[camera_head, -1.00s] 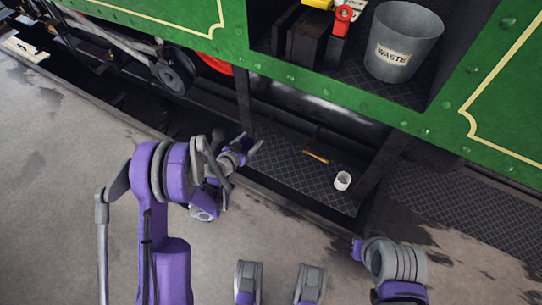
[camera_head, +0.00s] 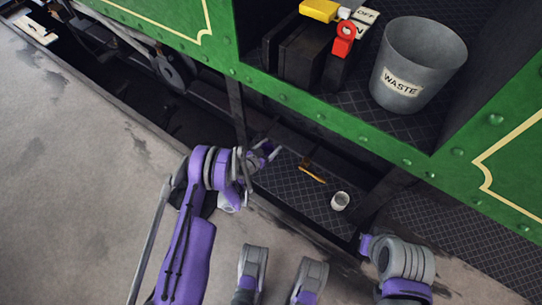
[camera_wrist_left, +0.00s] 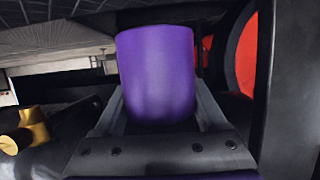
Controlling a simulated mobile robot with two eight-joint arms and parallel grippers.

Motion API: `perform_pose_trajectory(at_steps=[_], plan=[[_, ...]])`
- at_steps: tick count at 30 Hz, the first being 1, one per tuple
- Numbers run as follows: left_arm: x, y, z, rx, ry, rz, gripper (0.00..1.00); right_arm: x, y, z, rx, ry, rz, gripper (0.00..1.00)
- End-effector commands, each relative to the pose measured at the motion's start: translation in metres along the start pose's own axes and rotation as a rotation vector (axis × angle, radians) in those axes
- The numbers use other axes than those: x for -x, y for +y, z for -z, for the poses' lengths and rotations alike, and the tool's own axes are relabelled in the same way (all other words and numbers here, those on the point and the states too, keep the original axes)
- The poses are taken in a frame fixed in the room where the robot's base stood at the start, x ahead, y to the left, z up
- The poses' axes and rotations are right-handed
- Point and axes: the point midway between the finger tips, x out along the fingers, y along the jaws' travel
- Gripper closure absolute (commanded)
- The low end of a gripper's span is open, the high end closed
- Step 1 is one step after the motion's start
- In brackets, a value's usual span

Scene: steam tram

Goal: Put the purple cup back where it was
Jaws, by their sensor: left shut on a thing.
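The purple cup (camera_wrist_left: 157,70) fills the middle of the left wrist view, upright between the two fingers. My left gripper (camera_wrist_left: 158,112) is shut on it. In the head view my left gripper (camera_head: 264,154) is at the left end of the dark chequered step (camera_head: 285,183) below the green tram side. There the cup is too small and too mixed with the purple gripper to tell apart. A part of my right arm (camera_head: 400,262) shows at the lower right, but its gripper is not seen.
A white cup (camera_head: 340,201) and an orange-handled tool (camera_head: 312,174) are on the step. Above, a grey waste bin (camera_head: 416,65) stands on the tram floor near dark boxes and a red piece (camera_head: 344,42). A dark post (camera_head: 237,110) rises beside my left gripper.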

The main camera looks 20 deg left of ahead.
Motion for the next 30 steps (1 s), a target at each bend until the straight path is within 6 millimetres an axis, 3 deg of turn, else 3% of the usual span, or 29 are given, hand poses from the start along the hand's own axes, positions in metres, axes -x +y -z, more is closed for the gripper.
perform_pose_trajectory(at_steps=[3,10,15,28,29,30], plan=[[-0.008,0.000,-0.022,0.000,0.000,0.000,0.85,-0.008,0.000,-0.002,0.000,-0.003,0.000,1.00],[-0.014,0.000,-0.038,0.000,0.000,0.000,0.85,-0.012,0.000,-0.003,0.000,-0.004,0.000,1.00],[-0.022,0.000,-0.061,0.000,-0.001,0.000,0.85,-0.020,0.000,-0.005,0.000,-0.006,0.000,1.00],[-0.025,0.000,-0.068,0.000,0.000,0.000,0.85,-0.024,0.000,-0.006,0.000,-0.007,0.000,1.00],[-0.024,0.000,-0.067,0.000,0.000,0.000,0.21,-0.023,0.000,-0.006,0.000,-0.007,0.000,1.00],[-0.024,0.000,-0.067,0.000,0.000,0.000,0.14,-0.023,0.000,-0.006,0.000,-0.007,0.000,1.00]])
